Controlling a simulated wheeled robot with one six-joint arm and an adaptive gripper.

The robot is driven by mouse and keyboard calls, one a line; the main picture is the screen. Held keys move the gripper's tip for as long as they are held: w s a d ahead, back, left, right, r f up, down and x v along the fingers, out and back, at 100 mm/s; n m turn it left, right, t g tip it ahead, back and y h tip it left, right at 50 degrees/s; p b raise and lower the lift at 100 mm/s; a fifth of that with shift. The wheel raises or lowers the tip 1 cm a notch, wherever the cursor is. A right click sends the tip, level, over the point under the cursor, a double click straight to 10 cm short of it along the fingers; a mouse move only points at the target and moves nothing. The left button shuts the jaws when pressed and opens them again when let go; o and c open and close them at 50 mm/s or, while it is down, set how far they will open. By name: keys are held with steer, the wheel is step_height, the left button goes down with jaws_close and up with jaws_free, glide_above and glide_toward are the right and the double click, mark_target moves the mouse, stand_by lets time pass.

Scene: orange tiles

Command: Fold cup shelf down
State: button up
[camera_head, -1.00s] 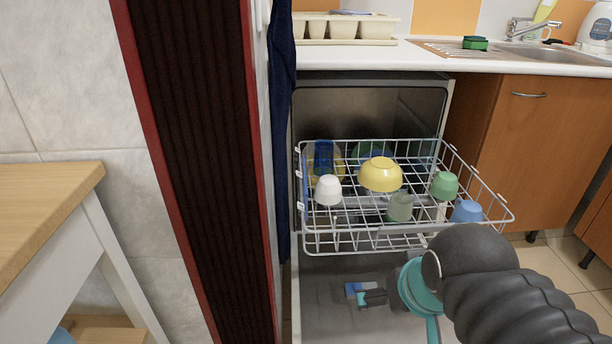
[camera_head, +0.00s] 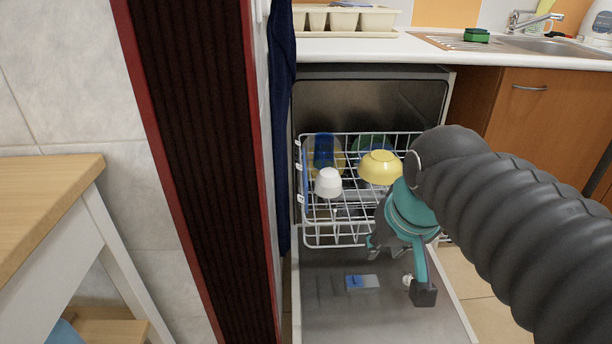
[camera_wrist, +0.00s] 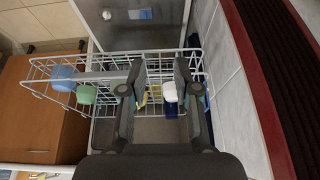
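A blue strip (camera_head: 305,178), which looks like the cup shelf, stands upright along the left side of the upper dishwasher rack (camera_head: 335,243). In the wrist view, blue also shows at the rack's right side (camera_wrist: 204,101), partly behind a finger. My gripper (camera_head: 395,268) is in front of the rack, above the open door and to the right of the blue strip. Its fingers are spread apart with nothing between them, also in the wrist view (camera_wrist: 160,66). It is apart from the shelf.
The rack holds a white cup (camera_head: 328,182), a yellow bowl (camera_head: 380,168), a green cup (camera_wrist: 86,94) and a blue cup (camera_wrist: 63,75). The open door (camera_head: 330,310) lies below. A dark red-edged partition (camera_head: 195,150) stands close on the left. The countertop (camera_head: 370,47) is above.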

steer(key=w+a+r+g, duration=0.1)
steer(key=w+a+r, duration=0.1)
steer(key=w+r, duration=0.35)
steer(key=w+a+r+g, duration=0.1)
steer(key=w+a+r, duration=0.15)
steer(key=w, duration=0.65)
steer(key=w+a+g, duration=0.1)
steer(key=w+a, duration=0.2)
steer(key=w, duration=0.4)
steer(key=w+a+g, duration=0.2)
steer(key=w+a, duration=0.2)
steer(key=w, duration=0.3)
steer(key=f+b, duration=0.1)
steer(key=f, duration=0.3)
steer(key=f+b, duration=0.1)
steer(key=f, duration=0.4)
steer(key=f+b, duration=0.1)
steer(key=f, duration=0.3)
steer(key=shift+s+d+f, duration=0.15)
steer(key=shift+s+f, duration=0.15)
steer(key=shift+f, duration=0.1)
jaws_close()
